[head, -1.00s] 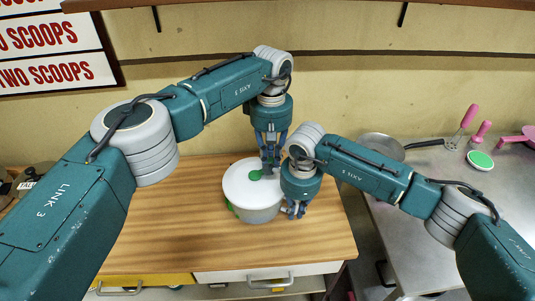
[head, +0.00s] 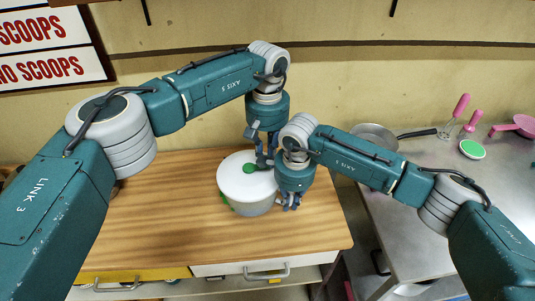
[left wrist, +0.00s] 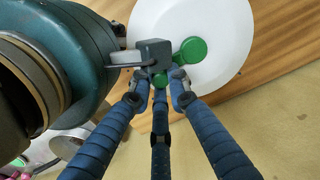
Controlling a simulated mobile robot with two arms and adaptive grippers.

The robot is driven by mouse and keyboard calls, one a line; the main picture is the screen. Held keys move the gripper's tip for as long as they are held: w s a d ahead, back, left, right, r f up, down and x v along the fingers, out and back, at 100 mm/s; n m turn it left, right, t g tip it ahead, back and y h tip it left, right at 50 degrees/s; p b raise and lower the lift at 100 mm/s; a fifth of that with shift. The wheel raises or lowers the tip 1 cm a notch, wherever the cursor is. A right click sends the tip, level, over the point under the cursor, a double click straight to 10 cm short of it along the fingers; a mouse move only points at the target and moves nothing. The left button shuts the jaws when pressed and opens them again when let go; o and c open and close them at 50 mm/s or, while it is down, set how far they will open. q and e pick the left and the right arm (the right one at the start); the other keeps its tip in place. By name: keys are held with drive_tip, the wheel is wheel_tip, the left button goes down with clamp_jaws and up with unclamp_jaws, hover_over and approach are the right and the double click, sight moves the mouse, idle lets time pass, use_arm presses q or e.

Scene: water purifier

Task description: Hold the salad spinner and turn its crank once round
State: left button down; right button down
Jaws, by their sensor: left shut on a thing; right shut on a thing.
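The salad spinner (head: 238,186) stands upright on the wooden table, with a white lid and a pale bowl. Its green crank shows on the lid in the left wrist view (left wrist: 192,50), with a round hub and a knob nearer the fingers. My left gripper (head: 264,162) comes down from above at the lid's far right side. In the left wrist view its blue fingers (left wrist: 162,82) are closed around the green knob, which they partly hide. My right gripper (head: 290,203) is shut at the bowl's right side; its exact contact is hidden by the wrist.
The wooden tabletop (head: 140,225) is clear left of the spinner. A metal counter (head: 425,215) at right holds a frying pan (head: 374,137), pink-handled tools (head: 467,115) and a green-topped round item (head: 472,149). The wall is close behind.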

use_arm(q)
drive_tip(key=c, duration=1.6)
unclamp_jaws()
drive_tip(key=shift+c, duration=0.2)
